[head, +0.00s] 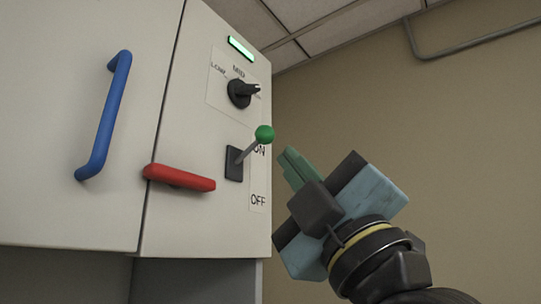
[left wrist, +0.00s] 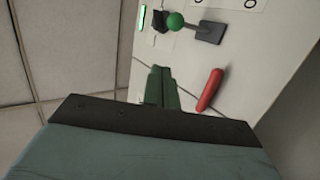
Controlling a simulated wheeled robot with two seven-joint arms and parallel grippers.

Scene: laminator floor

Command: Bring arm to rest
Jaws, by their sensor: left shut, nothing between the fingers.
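My left gripper (head: 290,158) is at the lower right of the head view, its green fingers closed together and empty. The fingers also show in the left wrist view (left wrist: 160,72). They point up and left toward the cabinet and appear apart from the lever. The lever with a green ball knob (head: 264,134) is tilted up beside the ON label; the ball also shows in the left wrist view (left wrist: 176,20). My right gripper is out of view.
The pale cabinet (head: 70,215) has a blue handle (head: 106,120), a red handle (head: 180,178), a black dial (head: 240,92) with its pointer to the right, and a lit green indicator (head: 241,48).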

